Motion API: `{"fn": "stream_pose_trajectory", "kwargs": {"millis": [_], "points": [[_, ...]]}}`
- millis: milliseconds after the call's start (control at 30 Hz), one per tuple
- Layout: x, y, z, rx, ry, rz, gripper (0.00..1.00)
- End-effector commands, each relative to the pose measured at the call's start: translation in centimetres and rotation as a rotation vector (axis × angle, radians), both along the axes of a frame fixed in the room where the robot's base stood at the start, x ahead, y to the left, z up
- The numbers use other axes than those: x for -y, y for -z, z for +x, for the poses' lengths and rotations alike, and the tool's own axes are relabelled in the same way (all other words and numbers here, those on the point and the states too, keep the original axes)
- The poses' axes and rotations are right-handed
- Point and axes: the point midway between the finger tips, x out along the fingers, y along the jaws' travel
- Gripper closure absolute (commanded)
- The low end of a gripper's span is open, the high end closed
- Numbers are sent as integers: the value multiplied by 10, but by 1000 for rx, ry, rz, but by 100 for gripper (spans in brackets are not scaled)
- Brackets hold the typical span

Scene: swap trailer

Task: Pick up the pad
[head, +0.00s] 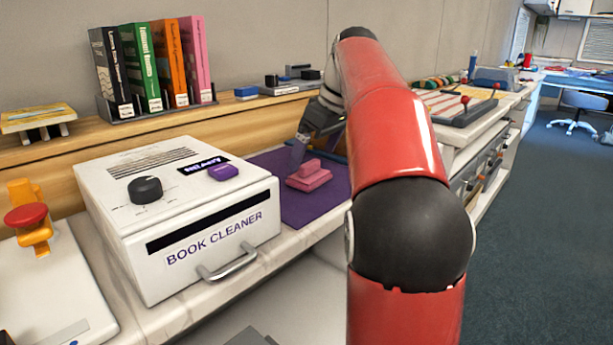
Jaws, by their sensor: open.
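A pink pad (309,176) with a raised grip on top lies on a purple mat (330,196) to the right of the book cleaner. My gripper (300,152) reaches down just behind the pad, near its far left side. It is open, and I see nothing held in it. My arm hides part of the gripper and the right side of the mat. I cannot tell whether a finger touches the pad.
The white book cleaner box (196,222) with a knob and front handle stands close on the left. Several upright books (160,62) stand on the ledge behind. A stamp press (30,215) is at far left. Open floor (548,220) lies at right.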

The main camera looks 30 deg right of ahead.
Motion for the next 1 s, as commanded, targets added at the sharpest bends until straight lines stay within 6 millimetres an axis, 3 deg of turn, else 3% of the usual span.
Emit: {"fn": "stream_pose_trajectory", "kwargs": {"millis": [300, 633, 933, 1000], "points": [[-3, 43, 17, -2, -2, 0, 0], [-4, 48, 20, 1, -1, -1, 0], [-4, 48, 20, 0, 0, -1, 39], [-4, 48, 20, 0, 0, -1, 41]]}}
